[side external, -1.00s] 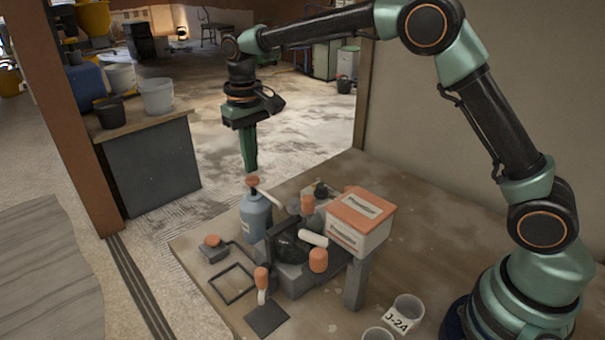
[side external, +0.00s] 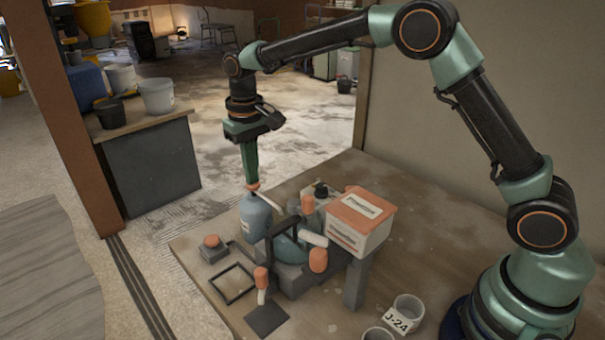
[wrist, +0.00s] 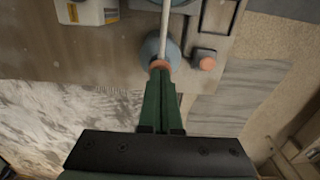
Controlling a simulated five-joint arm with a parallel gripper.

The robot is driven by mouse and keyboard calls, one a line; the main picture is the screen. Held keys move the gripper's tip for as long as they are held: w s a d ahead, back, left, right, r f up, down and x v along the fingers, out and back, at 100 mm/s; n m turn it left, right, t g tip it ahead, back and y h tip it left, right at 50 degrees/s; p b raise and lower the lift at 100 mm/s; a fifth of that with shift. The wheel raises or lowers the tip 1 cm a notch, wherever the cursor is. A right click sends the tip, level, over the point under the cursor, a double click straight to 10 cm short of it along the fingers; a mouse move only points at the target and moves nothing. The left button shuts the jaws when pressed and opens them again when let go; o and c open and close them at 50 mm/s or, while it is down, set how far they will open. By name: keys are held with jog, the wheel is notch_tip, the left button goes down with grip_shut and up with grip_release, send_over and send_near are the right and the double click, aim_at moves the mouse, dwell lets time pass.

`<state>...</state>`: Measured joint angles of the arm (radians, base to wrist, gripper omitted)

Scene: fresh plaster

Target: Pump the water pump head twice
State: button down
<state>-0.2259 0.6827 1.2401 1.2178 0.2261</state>
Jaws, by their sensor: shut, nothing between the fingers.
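The water pump is a blue-grey bottle (side external: 256,219) with an orange pump head (side external: 253,187) on top. It stands upright near the far left edge of the wooden table (side external: 405,262). My gripper (side external: 252,180) is shut and empty, pointing straight down, with its fingertips at the top of the pump head, seemingly touching it. The head sits low, close to the bottle's shoulder. In the wrist view the shut fingertips (wrist: 160,75) meet the orange head (wrist: 160,64), which partly covers the bottle (wrist: 152,48).
An orange-lidded box (side external: 358,225) stands to the right of the bottle. A small block with an orange button (side external: 211,243) and a black frame (side external: 233,283) lie left. Cups (side external: 402,313) stand at the front.

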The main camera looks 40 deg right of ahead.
dwell(0.3)
jog(key=shift+r, duration=1.4)
jog(key=shift+f, duration=0.2)
jog(key=shift+f, duration=1.25)
jog(key=shift+r, duration=1.45)
jog(key=shift+r, duration=0.1)
jog(key=shift+r, duration=2.9)
